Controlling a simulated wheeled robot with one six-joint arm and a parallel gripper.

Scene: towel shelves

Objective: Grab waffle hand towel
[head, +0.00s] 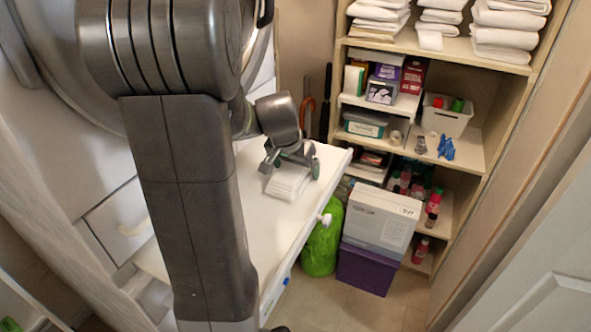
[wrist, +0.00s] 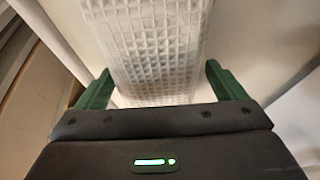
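The white waffle hand towel (head: 287,184) lies folded on a white shelf or board (head: 262,215) in the head view. In the wrist view the towel (wrist: 152,45) shows its waffle grid and runs from the top edge down between my fingers. My gripper (head: 291,167) is over the towel. In the wrist view my gripper (wrist: 158,84) has its two green fingers wide apart, one on each side of the towel, with a gap on both sides. The towel's near end is partly hidden behind the gripper body.
A tall shelf unit (head: 478,45) at the back holds white towels (head: 504,36), boxes and a white bin (head: 446,117). A green bag (head: 322,240) and a grey box (head: 378,222) on a purple box (head: 365,270) stand right of the board. The floor at front right is clear.

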